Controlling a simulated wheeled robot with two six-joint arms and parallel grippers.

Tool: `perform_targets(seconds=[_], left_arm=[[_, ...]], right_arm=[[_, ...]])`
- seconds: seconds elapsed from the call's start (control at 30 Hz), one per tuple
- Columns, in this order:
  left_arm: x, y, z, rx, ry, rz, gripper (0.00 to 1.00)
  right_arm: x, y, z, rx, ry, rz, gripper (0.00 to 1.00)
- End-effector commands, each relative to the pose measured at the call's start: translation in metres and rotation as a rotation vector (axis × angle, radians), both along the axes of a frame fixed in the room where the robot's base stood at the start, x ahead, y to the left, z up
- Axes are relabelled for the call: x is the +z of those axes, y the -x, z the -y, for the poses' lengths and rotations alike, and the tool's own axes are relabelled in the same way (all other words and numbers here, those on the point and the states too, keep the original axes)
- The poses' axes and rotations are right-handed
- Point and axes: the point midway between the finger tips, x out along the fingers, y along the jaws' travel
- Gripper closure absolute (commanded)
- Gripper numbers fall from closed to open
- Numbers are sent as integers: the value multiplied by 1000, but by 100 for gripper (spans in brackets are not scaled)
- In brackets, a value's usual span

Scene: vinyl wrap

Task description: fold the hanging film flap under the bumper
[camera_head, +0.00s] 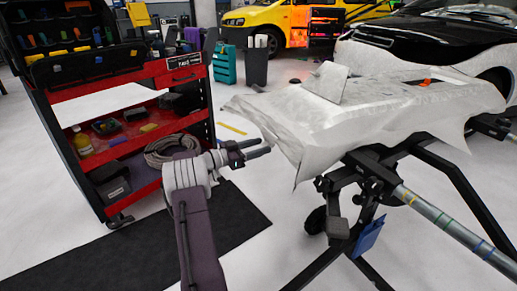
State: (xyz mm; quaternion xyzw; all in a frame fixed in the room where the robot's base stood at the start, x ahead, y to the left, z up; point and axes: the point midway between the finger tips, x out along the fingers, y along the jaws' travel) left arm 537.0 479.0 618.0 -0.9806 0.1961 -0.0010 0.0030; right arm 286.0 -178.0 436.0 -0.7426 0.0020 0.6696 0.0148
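The bumper is covered in pale grey-white film (400,110) and rests on a black stand (420,150). Film hangs as a loose flap (285,145) at the bumper's left end, with a ragged lower edge and a pointed tip. More film hangs at the right end. A raised piece of film (326,81) stands up on top. My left gripper (266,148) is just left of the hanging flap, its two dark fingers apart and pointing toward it. I see nothing between them. Whether a fingertip touches the film is unclear.
A red and black tool cart (185,75) stands at the left, close behind my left arm. A black mat (130,245) lies on the floor. A dark bin (256,66) and cars stand behind.

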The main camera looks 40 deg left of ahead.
Motion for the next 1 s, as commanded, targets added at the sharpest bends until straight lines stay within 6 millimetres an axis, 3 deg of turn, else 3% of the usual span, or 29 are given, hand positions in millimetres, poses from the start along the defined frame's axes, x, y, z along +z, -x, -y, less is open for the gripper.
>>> perform_targets(seconds=[0.03,0.17,0.2,1.0], left_arm=[[0,0,0,0,0,0,62],[0,0,0,0,0,0,98],[0,0,0,0,0,0,100],[-1,0,0,-1,1,-1,100]], right_arm=[[0,0,0,0,0,0,35],[0,0,0,0,0,0,35],[0,0,0,0,0,0,35],[0,0,0,0,0,0,35]])
